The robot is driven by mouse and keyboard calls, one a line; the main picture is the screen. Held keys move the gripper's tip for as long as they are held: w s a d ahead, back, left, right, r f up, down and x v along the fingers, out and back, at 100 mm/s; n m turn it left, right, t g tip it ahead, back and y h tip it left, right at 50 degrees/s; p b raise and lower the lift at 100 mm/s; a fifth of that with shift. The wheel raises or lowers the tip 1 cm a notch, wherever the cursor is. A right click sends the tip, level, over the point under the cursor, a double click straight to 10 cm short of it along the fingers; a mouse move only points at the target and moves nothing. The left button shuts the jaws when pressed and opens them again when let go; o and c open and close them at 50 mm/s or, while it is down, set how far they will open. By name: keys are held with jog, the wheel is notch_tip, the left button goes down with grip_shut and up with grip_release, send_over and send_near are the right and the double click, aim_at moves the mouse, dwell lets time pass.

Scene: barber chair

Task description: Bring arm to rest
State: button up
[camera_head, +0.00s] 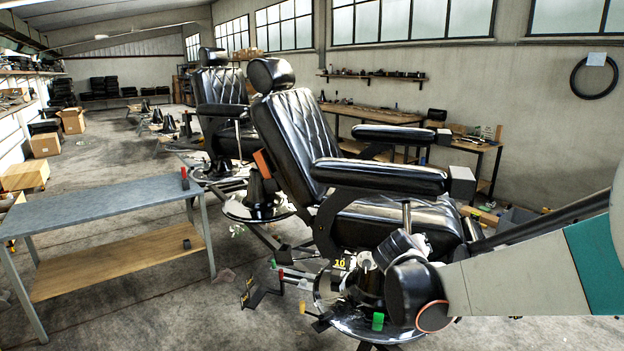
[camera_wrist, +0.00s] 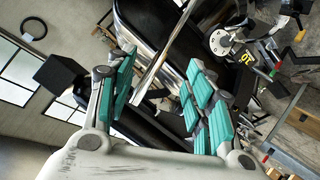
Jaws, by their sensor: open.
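My arm (camera_head: 520,275) reaches in from the right in the head view, pale grey with a teal band. Its dark joint with an orange ring is in front of the barber chair's base. In the wrist view my gripper (camera_wrist: 162,75) is open, its teal-padded fingers spread wide. A shiny metal bar of the chair shows between the fingers; I cannot tell how far away it is. Nothing is held. In the head view I cannot make out the fingers. The black barber chair (camera_head: 293,135) stands upright, with padded armrests, right beside my arm.
A second black chair (camera_head: 222,95) stands behind. A grey-topped metal table (camera_head: 95,202) with a lower wooden shelf is at the left, with a small red and black item on it. Wooden workbenches (camera_head: 375,115) line the back wall. Floor between table and chair is partly clear.

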jog(key=s+a+g+y, duration=0.2)
jog(key=s, duration=1.5)
jog(key=s+a+m+g+y, duration=0.1)
jog(key=s+a+g+y, duration=0.1)
jog(key=s, duration=1.4)
jog(key=shift+s+a+f+y, duration=0.35)
jog(key=shift+a+y, duration=0.15)
jog(key=shift+y, duration=0.3)
